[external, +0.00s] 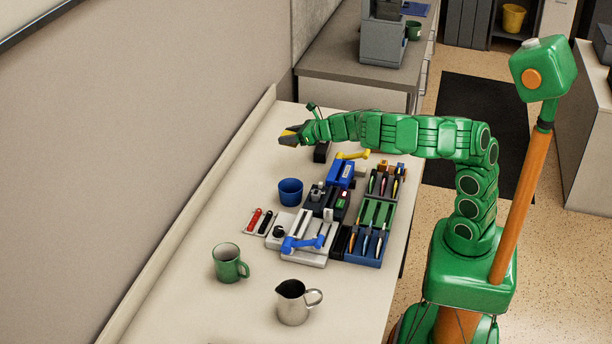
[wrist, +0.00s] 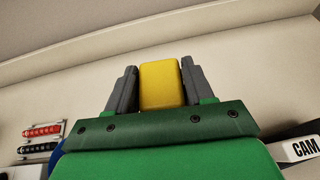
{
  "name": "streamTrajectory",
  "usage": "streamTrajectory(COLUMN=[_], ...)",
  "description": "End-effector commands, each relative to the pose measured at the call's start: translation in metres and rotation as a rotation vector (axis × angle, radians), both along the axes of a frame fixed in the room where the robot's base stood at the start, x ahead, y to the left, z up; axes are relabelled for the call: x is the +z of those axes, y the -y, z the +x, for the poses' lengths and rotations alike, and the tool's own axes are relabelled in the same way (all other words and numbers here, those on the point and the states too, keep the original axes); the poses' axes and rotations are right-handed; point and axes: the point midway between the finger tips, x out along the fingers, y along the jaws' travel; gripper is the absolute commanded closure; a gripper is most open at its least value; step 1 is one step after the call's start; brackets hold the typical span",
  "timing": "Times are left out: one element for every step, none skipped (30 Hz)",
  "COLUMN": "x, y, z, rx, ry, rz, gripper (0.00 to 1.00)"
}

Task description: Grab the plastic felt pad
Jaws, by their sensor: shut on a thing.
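A yellow block with rounded edges (wrist: 161,85), which looks to be the plastic felt pad, sits between the two grey fingers of my gripper (wrist: 159,88) in the wrist view. The fingers are shut on its two sides. In the external view my gripper (external: 290,137) is stretched out to the left, above the far part of the desk near the wall. Only a little yellow shows at its tip there. The pad's underside is hidden, and no contact with the desk can be made out.
The desk (external: 185,290) holds a blue cup (external: 290,191), a green mug (external: 230,262) and a metal pitcher (external: 296,301). A group of trays with pens (external: 376,215) stands below my arm. Red and black markers (external: 254,220) lie left of it. The desk's left strip is clear.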

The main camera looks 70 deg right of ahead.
Motion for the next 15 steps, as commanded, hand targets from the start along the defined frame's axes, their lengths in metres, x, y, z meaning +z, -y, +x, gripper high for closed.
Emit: streamTrajectory(x=[0.002,0.002,0.003,0.004,0.005,0.007,0.008,0.009,0.011,0.011,0.011,0.012,0.013,0.013,0.014], y=[-0.001,-0.001,-0.001,-0.002,-0.002,-0.003,-0.004,-0.004,-0.004,-0.004,-0.004,-0.004,-0.004,-0.004,-0.004], z=[-0.004,-0.006,-0.009,-0.011,-0.013,-0.016,-0.018,-0.019,-0.021,-0.021,-0.022,-0.022,-0.023,-0.024,-0.025], rx=[0.000,0.000,-0.001,-0.001,-0.001,-0.001,-0.001,-0.001,0.000,0.000,-0.001,-0.002,-0.002,-0.004,-0.004], ry=[-0.001,-0.001,-0.002,-0.002,-0.001,-0.001,0.000,0.001,0.002,0.003,0.003,0.004,0.004,0.004,0.004], rz=[-0.002,-0.002,-0.003,-0.003,-0.003,-0.003,-0.001,-0.001,-0.001,0.001,0.000,0.000,0.000,0.000,0.000], gripper=[0.77,0.77,0.77,0.77,0.77,0.77,0.77,0.77,0.77,0.77,0.77,0.77,0.77,0.77,0.77])
